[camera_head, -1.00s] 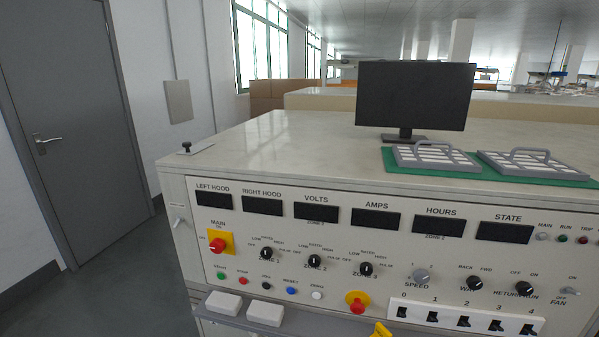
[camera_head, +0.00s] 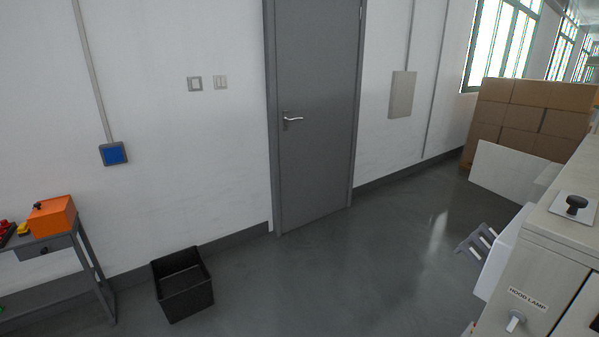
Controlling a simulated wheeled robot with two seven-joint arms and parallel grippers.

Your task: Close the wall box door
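A flat beige-grey wall box (camera_head: 402,94) hangs on the white wall to the right of the grey room door. Its front looks flat, and from this distance I cannot tell whether its door is shut or slightly ajar. A smaller box with a blue front (camera_head: 114,154) is on the wall at the left, below a vertical conduit. Neither of my grippers is in view.
The grey room door (camera_head: 318,110) is shut. A black open bin (camera_head: 183,286) stands on the floor, beside a table (camera_head: 52,243) with an orange box (camera_head: 52,217). The bench (camera_head: 565,245) is at right. The middle floor is clear.

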